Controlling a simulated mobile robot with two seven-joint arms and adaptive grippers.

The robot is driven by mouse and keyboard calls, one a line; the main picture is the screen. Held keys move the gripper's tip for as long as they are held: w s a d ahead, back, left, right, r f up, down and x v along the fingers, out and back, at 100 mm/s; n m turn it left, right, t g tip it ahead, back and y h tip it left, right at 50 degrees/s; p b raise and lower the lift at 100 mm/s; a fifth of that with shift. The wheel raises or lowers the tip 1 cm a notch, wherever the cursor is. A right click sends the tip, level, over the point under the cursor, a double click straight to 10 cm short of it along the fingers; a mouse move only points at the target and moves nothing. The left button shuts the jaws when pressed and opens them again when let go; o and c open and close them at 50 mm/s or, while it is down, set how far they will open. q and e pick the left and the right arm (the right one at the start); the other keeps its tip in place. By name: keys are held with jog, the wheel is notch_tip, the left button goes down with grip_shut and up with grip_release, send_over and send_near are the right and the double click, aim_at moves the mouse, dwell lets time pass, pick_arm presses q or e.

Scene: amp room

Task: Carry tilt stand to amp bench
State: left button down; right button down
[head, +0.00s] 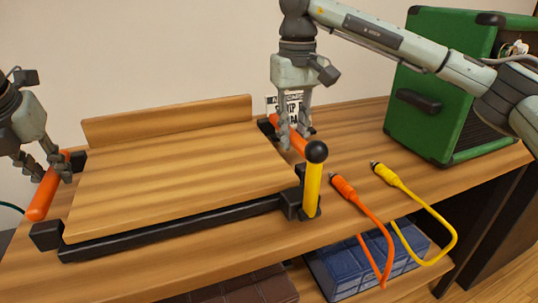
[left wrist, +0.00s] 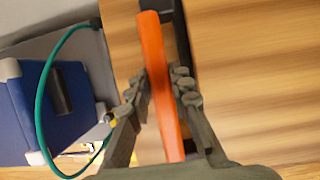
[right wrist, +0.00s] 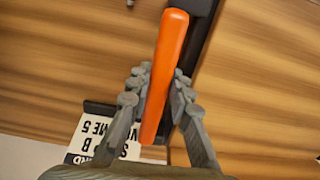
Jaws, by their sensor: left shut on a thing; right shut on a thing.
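The tilt stand (head: 185,180) is a wooden board on a black frame, with a raised wooden lip at the back. It is over the wooden bench (head: 255,245); I cannot tell whether it touches the top. An orange handle runs along each side. My left gripper (head: 58,172) is shut on the left orange handle (head: 42,197), which also shows in the left wrist view (left wrist: 158,85). My right gripper (head: 296,138) is shut on the right orange handle (head: 290,137), also in the right wrist view (right wrist: 165,75). A yellow lever (head: 312,185) with a black knob stands at the front right corner.
A green amp cabinet (head: 440,85) stands at the bench's right. Orange (head: 345,188) and yellow (head: 390,177) cable plugs lie right of the stand, their cables hanging over the front edge. A sign (right wrist: 95,135) is behind the stand. A blue case (left wrist: 55,110) shows below left.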

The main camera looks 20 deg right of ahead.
pick_arm(q)
jog(key=shift+f, duration=0.3)
pick_arm(e)
jog(key=shift+f, duration=0.3)
pick_arm(q)
jog(key=c, duration=1.4)
grip_release()
pick_arm(e)
jog(key=c, duration=1.4)
grip_release()
pick_arm(q)
jog(key=shift+o, duration=0.2)
pick_arm(e)
jog(key=shift+r, duration=0.1)
pick_arm(q)
jog(key=v, duration=1.2)
pick_arm(e)
notch_tip(320, 180, up, 12)
pick_arm(q)
jog(key=shift+s, duration=0.1)
pick_arm(e)
jog(key=shift+s, duration=0.1)
